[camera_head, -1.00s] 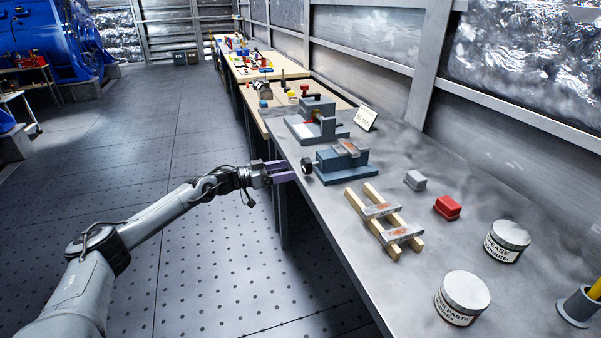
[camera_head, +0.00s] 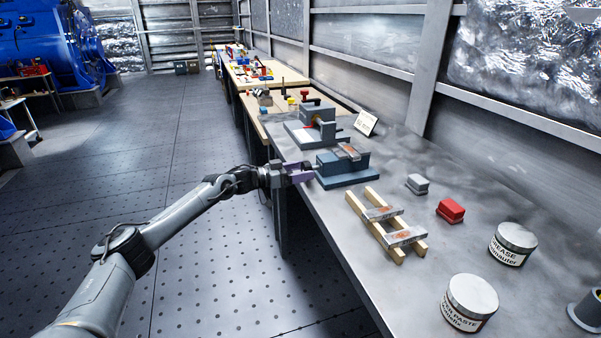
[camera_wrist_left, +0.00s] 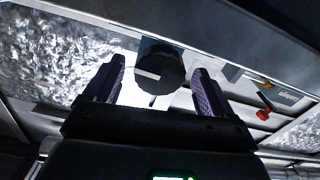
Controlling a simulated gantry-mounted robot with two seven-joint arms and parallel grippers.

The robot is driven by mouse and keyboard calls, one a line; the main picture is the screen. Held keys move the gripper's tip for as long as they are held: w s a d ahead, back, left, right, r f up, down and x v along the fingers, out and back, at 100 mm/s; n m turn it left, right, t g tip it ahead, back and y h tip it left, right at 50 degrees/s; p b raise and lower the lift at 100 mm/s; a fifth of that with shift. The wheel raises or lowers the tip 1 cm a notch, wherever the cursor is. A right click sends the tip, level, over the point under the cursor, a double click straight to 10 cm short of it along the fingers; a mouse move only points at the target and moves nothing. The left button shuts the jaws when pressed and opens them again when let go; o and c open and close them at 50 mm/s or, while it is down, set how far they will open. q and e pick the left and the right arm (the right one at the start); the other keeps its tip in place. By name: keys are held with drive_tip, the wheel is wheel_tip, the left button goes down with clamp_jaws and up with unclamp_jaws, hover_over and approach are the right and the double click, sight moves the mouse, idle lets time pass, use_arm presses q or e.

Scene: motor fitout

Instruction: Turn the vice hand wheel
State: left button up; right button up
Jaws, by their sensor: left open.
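The blue-grey vice (camera_head: 345,168) stands on the metal bench near its left edge, with a rusty-marked metal block (camera_head: 347,152) on top. Its dark round hand wheel (camera_wrist_left: 160,69) shows in the left wrist view, between the two purple fingers. My left gripper (camera_head: 302,172) is at the vice's left end and covers the wheel in the head view. In the left wrist view the left gripper (camera_wrist_left: 157,84) is open, with a finger on each side of the wheel and visible gaps. Whether either finger touches the wheel cannot be told. My right gripper is not in view.
A grey machine (camera_head: 315,125) stands just behind the vice. Wooden rails (camera_head: 373,212) with metal bars lie in front, with a grey block (camera_head: 416,184), a red block (camera_head: 450,210) and two labelled tins (camera_head: 468,302) to the right. The floor left of the bench is clear.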

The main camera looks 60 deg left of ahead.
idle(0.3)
use_arm(q)
drive_tip(key=c, duration=1.1)
drive_tip(key=shift+o, duration=0.2)
drive_tip(key=shift+r+m+p, duration=0.15)
drive_tip(key=shift+m+p, duration=0.55)
drive_tip(key=shift+p, duration=0.25)
drive_tip(key=shift+m+p, duration=0.6)
drive_tip(key=shift+m, duration=0.1)
drive_tip(key=shift+m+p, duration=0.5)
drive_tip(key=shift+m, duration=1.4)
drive_tip(key=shift+p, duration=0.3)
